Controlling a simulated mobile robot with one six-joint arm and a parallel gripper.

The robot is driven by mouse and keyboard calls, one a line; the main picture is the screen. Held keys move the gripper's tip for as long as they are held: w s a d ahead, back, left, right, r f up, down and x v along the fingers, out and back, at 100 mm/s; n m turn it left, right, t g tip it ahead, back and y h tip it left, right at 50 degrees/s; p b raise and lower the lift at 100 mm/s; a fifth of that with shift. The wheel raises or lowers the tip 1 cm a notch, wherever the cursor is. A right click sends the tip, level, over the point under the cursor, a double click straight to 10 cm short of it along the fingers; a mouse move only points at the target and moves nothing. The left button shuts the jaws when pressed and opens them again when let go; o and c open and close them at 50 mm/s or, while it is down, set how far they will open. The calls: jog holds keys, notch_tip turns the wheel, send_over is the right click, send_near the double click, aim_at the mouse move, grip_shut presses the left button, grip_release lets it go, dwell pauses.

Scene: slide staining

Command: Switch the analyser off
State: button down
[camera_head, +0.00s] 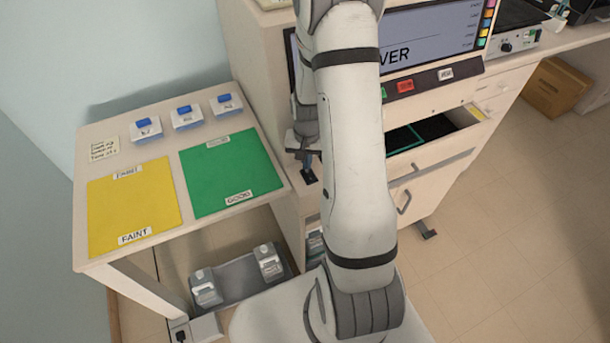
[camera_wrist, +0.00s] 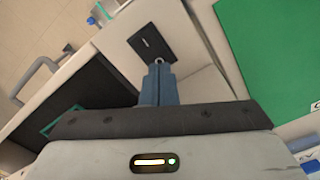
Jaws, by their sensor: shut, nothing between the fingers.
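The analyser is the big cream cabinet (camera_head: 262,75) with a screen (camera_head: 430,38), partly hidden behind my arm; "VER" shows on the screen. A black switch plate (camera_head: 309,177) sits on its low front ledge, and the plate also shows in the wrist view (camera_wrist: 150,40). A small light metal tip (camera_wrist: 158,62) shows at the plate's near edge, right at my fingertips. My gripper (camera_head: 305,165) is shut and empty, its blue-grey fingers (camera_wrist: 159,80) pointing at the plate. I cannot tell whether they touch the switch or which way it is set.
A red button (camera_head: 405,86) lies below the screen. An open drawer (camera_head: 430,150) with dark compartments juts out at the right. At the left a table holds a yellow mat (camera_head: 135,205), a green mat (camera_head: 230,172) and 3 blue-topped boxes (camera_head: 185,117).

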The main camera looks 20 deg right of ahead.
jog(key=shift+f+b, duration=0.8)
jog(key=shift+f, duration=0.15)
dwell(0.5)
jog(key=shift+r, duration=0.1)
jog(key=shift+r+p, duration=2.2)
jog(key=shift+r, duration=1.3)
